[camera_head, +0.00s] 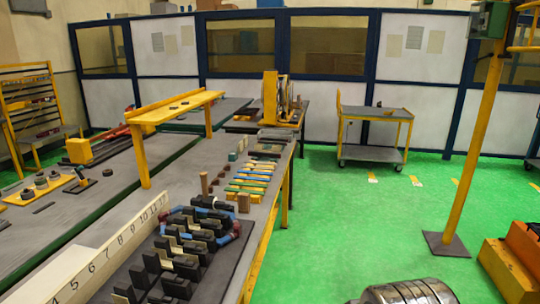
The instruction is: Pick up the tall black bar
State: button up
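Several black upright blocks (187,268) stand in rows on a dark mat (217,283) at the near end of the workbench (229,227). Pale pieces sit between them, and blue and dark red parts lie around them. A thin black upright piece (81,174) stands on a small dark base on the left bench. I cannot tell which of these is the tall black bar. My gripper is not in view.
A numbered white strip (96,262) stands along the workbench's left side. Brown blocks (243,202) and coloured strips (250,180) lie farther back. A yellow raised shelf (175,107) spans behind.

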aim_at(272, 154)
jog(key=i, duration=0.9)
jog(key=z, duration=1.2)
jog(key=i, duration=1.55)
